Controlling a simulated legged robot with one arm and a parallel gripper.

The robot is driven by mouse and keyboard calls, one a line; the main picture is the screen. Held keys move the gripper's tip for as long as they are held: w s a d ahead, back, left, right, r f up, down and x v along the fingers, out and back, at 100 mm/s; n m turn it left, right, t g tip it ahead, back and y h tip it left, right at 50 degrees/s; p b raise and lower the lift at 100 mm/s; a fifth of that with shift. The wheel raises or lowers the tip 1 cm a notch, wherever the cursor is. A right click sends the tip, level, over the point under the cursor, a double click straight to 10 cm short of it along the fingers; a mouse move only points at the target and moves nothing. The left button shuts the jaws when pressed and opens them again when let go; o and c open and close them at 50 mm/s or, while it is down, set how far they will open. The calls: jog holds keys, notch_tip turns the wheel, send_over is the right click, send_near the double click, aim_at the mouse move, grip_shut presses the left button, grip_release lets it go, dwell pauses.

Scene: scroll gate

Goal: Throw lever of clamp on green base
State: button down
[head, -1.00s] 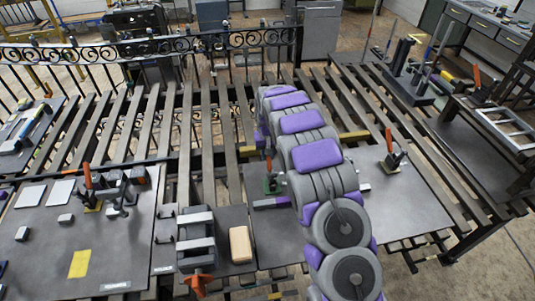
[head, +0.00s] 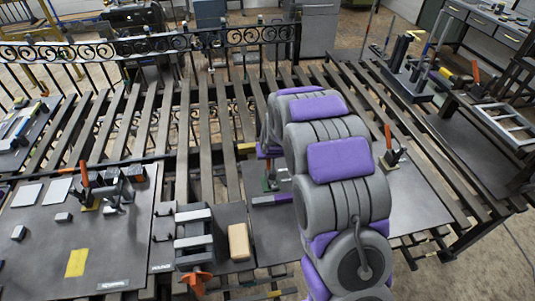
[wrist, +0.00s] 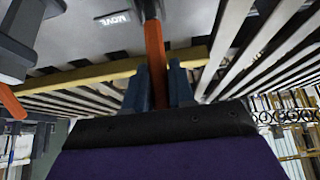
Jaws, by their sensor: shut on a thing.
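The clamp on the green base (head: 268,184) stands on the dark plate at the middle of the bench in the head view. Only a bit of its base and metal shows, as my arm covers the rest. In the wrist view an orange lever (wrist: 154,40) runs up between the two dark fingers of my gripper (wrist: 160,72). My gripper is shut on this lever. The lever's far end and the clamp body are not clear there. In the head view my gripper is hidden behind my arm.
Other orange-levered clamps stand on the left plate (head: 88,190), on the right of the middle plate (head: 390,150) and at the far right (head: 475,78). A grey vise-like block (head: 194,240) and a tan block (head: 239,241) sit left of my arm. A scrolled iron gate (head: 190,45) lies behind.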

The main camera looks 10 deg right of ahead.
jog(key=shift+s+t+b, duration=0.6)
jog(key=shift+s+t, duration=0.5)
jog(key=shift+t, duration=0.2)
jog(key=shift+s, duration=0.1)
jog(key=c, duration=1)
grip_release()
jog(key=shift+c, duration=0.2)
jog(key=v, duration=1.7)
